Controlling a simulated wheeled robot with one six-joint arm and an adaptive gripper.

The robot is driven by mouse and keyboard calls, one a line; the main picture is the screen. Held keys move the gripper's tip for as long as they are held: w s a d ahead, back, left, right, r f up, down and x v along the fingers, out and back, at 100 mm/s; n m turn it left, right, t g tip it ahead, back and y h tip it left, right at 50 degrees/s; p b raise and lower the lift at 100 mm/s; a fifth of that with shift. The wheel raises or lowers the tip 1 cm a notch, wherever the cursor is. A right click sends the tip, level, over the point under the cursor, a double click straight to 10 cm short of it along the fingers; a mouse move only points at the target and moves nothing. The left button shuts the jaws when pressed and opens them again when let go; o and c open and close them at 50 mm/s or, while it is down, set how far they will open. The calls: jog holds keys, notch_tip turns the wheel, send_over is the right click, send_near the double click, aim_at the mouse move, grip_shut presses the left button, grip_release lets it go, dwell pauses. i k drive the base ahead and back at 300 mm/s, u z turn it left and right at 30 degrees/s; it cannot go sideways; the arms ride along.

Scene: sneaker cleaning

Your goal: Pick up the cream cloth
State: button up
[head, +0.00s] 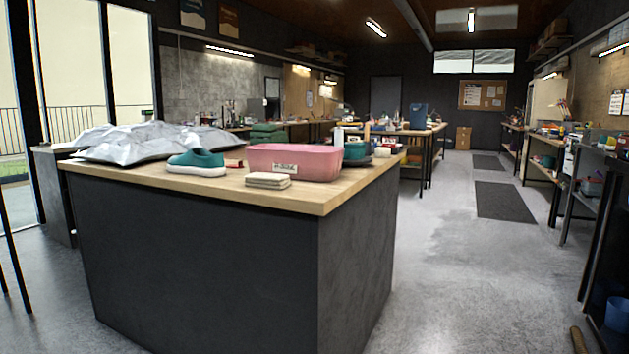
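The cream cloth (268,180) lies folded in a small flat stack on the wooden counter top (310,199), close to its front edge. It sits in front of a pink tub (318,162) with a white label. A teal sneaker with a white sole (197,162) stands to the left of the cloth, apart from it. My gripper is not in view.
Crumpled grey-white bags (130,142) cover the counter's left part. The counter has a dark solid base (200,265). Open concrete floor (465,290) lies to the right, with dark mats (504,201) and shelving (590,165) beyond.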

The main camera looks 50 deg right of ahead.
aim_at(265, 180)
jog(key=z, duration=1.2)
